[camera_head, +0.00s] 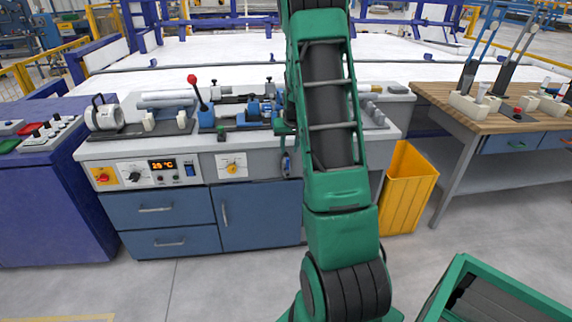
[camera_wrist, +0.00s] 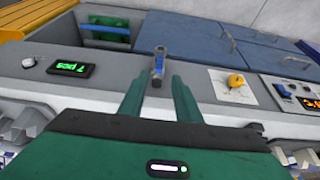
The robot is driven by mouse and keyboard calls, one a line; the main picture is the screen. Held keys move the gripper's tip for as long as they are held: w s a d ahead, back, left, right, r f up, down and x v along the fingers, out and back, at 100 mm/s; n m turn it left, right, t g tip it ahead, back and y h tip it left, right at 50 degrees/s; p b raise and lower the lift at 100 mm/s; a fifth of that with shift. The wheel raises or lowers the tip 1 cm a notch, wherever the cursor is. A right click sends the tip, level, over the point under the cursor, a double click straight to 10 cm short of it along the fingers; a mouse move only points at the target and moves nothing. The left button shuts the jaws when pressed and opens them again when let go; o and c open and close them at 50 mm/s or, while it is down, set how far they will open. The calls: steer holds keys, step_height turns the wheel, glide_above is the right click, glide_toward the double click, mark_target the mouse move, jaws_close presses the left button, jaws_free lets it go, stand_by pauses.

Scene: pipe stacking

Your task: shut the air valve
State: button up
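A small valve with a blue handle and a grey metal body (camera_wrist: 158,64) is on the grey front panel of the workbench; I take it for the air valve. It also shows in the head view (camera_head: 285,164), just left of my arm. My gripper (camera_wrist: 158,82) is open, its two green fingers apart. In the wrist view the valve lies between and just beyond the fingertips, with no clear contact. I cannot tell the depth gap. In the head view my green arm hides most of the gripper.
A yellow knob on a white plate (camera_wrist: 233,84) is beside the valve. A green-lit display (camera_wrist: 69,69) and a small knob (camera_wrist: 28,62) are on its other side. Blue cabinet doors (camera_head: 262,215) are below. A yellow bin (camera_head: 410,190) stands right of the bench.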

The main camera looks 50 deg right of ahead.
mark_target(287, 159)
steer(key=x, duration=1.1)
steer(key=shift+w+d+f, duration=0.2)
steer(key=shift+w, duration=0.1)
jaws_close()
